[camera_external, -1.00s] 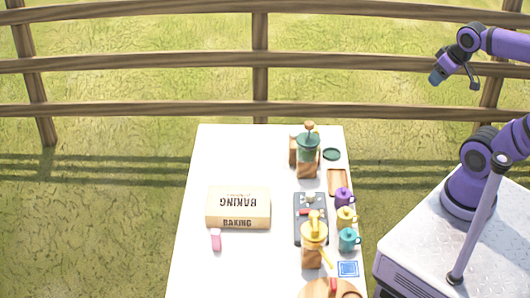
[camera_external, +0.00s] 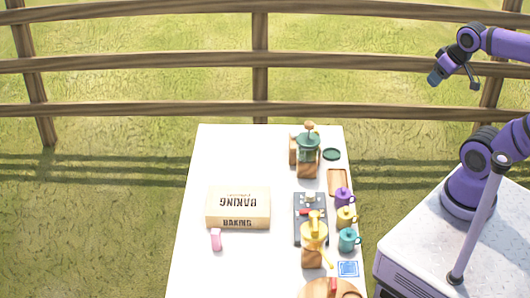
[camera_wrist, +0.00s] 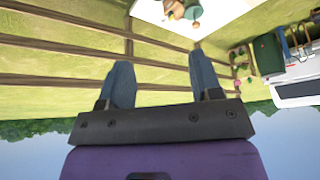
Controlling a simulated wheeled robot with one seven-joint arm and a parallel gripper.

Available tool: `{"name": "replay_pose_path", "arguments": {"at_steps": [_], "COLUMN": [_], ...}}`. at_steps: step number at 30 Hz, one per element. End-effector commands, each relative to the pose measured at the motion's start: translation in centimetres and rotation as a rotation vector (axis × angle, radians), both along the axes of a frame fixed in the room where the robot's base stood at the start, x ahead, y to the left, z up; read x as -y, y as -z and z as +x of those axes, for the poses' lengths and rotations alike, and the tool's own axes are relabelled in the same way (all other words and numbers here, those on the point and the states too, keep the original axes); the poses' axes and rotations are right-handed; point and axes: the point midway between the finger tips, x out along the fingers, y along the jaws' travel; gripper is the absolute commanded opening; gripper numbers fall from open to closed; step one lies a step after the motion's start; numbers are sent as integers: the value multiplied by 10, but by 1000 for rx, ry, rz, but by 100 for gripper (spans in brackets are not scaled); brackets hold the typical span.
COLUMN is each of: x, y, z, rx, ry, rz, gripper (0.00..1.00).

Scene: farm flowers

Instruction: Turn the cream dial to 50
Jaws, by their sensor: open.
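The cream dial (camera_external: 310,197) appears to be the small pale knob at the far end of a dark grey panel (camera_external: 298,236) on the white table. It is too small to read its setting. A red part (camera_external: 304,212) lies on the same panel. My gripper (camera_external: 453,82) is high up at the right, far from the panel and beyond the table's right edge. In the wrist view my gripper (camera_wrist: 161,80) has its two fingers wide apart with nothing between them. The dial cannot be made out there.
A yellow grinder (camera_external: 313,236) stands close to the panel's near end. Purple (camera_external: 342,198), yellow (camera_external: 346,217) and teal (camera_external: 348,240) mugs line its right side. A green grinder (camera_external: 308,148) stands behind. A baking box (camera_external: 238,207) sits left; the table's left part is mostly clear.

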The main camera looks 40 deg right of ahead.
Motion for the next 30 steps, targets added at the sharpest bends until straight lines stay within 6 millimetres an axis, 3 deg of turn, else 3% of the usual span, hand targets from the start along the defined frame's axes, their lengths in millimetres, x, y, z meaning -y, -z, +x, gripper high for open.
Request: {"name": "replay_pose_path", "arguments": {"at_steps": [5,14,23,30], "x": [-6,-36,-77,-116], "y": [2,23,67,120], "z": [18,90,159,205], "rx": [-26,-122,-221,-297], "ry": [-13,-45,-53,-47], "rz": [24,99,144,148], "gripper": [61,61,61,61]}}
